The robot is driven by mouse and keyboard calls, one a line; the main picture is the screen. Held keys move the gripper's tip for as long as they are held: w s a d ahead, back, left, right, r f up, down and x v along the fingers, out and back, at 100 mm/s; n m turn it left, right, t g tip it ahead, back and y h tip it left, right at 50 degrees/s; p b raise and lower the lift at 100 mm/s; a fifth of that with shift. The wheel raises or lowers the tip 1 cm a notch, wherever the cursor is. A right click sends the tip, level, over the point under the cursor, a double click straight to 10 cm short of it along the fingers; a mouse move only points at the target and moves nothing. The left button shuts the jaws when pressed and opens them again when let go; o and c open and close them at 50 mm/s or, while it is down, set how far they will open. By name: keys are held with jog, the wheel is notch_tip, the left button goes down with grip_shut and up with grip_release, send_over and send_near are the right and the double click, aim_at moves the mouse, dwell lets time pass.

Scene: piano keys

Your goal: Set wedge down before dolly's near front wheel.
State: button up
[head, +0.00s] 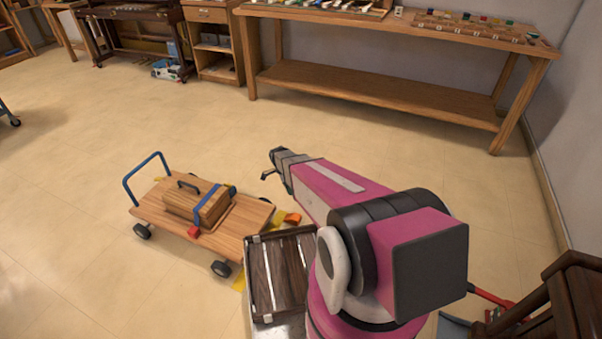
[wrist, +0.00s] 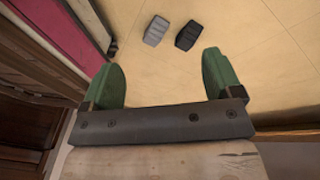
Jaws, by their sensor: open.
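The dolly (head: 152,208) is a wooden platform with a blue push handle and dark wheels. It carries a wooden case (head: 196,205) under a blue strap. One wheel (head: 221,268) shows at its near right corner and another (head: 142,232) at its near left. A small orange piece (head: 292,218) lies by its right end; I cannot tell its exact shape. In the wrist view a grey block (wrist: 156,30) and a black block (wrist: 188,35) lie side by side on the floor, apart. I cannot tell which is the wedge. My gripper (wrist: 161,72) has green fingers, open and empty, short of both blocks.
A dark slatted wooden case (head: 262,287) stands right of the dolly, close to my arm. A long workbench (head: 385,95) holding piano parts lines the back wall. Dark wooden furniture (head: 570,300) and a red-handled tool (head: 490,296) are at lower right. The middle floor is clear.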

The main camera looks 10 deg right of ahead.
jog(key=s+d+r+n+t+y, duration=0.1)
jog(key=s+r+n, duration=0.7)
jog(key=r, duration=0.4)
jog(key=s+d+r+n+y, duration=0.1)
jog(key=s+r+n, duration=0.8)
jog(key=r, duration=0.4)
jog(key=shift+s+t, duration=0.4)
jog(key=shift+s, duration=0.15)
